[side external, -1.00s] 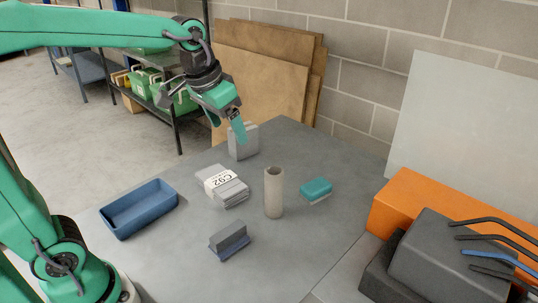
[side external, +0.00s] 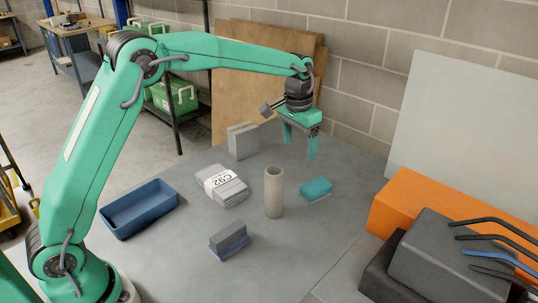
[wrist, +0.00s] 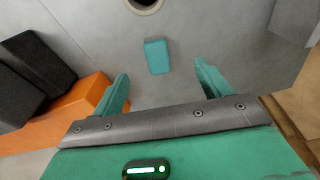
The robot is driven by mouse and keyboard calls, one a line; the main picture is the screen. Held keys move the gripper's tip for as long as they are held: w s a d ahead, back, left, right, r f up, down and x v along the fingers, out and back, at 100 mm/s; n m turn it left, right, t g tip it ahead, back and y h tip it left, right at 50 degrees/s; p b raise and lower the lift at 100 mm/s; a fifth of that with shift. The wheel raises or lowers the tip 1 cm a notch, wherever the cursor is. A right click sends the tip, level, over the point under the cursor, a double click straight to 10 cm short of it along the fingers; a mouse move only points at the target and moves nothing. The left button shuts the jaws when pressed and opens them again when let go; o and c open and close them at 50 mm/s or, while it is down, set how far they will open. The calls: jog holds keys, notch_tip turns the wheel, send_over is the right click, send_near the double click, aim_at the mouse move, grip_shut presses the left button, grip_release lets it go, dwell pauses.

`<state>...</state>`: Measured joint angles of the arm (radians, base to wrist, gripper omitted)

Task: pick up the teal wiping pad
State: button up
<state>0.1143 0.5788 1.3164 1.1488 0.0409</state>
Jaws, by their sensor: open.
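The teal wiping pad (side external: 316,187) lies on the grey table, right of an upright beige tube, with a pale layer showing under its teal top. My gripper (side external: 300,151) is open and empty, above the table and behind the pad in the side view. In the wrist view the pad (wrist: 157,56) shows whole, ahead of and between my two open fingers (wrist: 160,85). Nothing touches it.
The beige tube (side external: 273,192) stands close to the pad. A labelled grey stack (side external: 225,188), a grey block (side external: 242,141), a grey-and-blue block (side external: 229,240) and a blue tray (side external: 138,208) lie further left. An orange block (side external: 399,207) and dark cases (side external: 450,262) are at right.

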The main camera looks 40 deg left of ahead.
jog(key=g, duration=0.1)
send_over(313, 186)
notch_tip(313, 186, down, 10)
jog(key=shift+r, duration=0.15)
jog(key=shift+f, duration=1.3)
jog(key=shift+f, duration=0.1)
jog(key=shift+s+f, duration=0.1)
jog(key=shift+f, duration=2.4)
jog(key=c, duration=1.1)
